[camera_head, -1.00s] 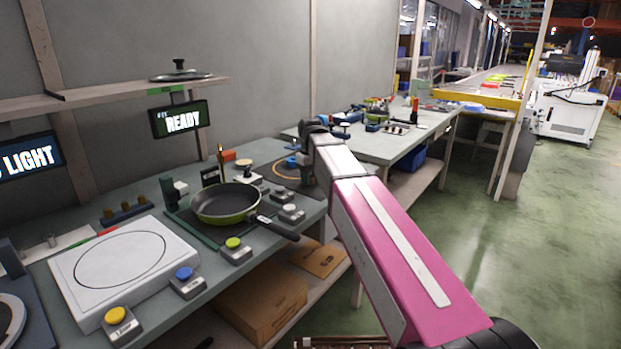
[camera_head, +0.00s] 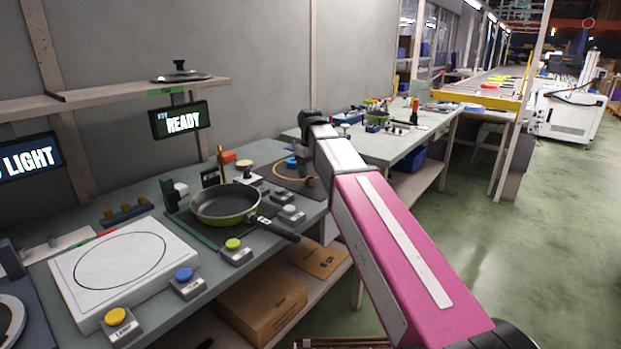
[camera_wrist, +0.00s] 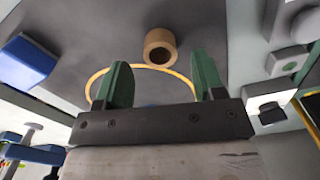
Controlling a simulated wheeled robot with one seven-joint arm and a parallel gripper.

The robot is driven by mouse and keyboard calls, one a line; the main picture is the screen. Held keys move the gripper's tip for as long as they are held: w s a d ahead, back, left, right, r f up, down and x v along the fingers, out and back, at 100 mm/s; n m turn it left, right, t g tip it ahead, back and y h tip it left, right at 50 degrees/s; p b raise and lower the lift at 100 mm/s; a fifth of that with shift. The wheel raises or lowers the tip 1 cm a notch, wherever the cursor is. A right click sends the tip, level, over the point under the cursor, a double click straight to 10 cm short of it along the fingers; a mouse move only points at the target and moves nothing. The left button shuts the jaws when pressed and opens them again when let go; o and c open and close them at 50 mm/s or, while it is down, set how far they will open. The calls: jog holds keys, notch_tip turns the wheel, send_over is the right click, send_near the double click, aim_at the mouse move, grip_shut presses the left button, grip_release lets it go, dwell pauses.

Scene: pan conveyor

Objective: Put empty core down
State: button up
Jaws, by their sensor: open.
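The empty core (camera_wrist: 160,36) is a short brown cardboard ring with a hollow centre. In the wrist view it stands on the dark mat, at the edge of a yellow ring outline (camera_wrist: 97,75). My gripper (camera_wrist: 162,72) has its two green fingers spread, with nothing between them. The core lies just beyond the fingertips and appears apart from them. In the head view the core (camera_head: 310,181) shows small on the mat (camera_head: 288,181), below my arm's end. My gripper's fingers are hidden there.
A blue round item (camera_head: 291,161) sits near the yellow outline. A frying pan (camera_head: 226,203) and several push-button boxes, one with a green button (camera_head: 233,244), stand left of the mat. A second bench (camera_head: 390,145) with small parts stands behind my arm.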

notch_tip(320, 180, up, 9)
jog(key=shift+f, duration=0.15)
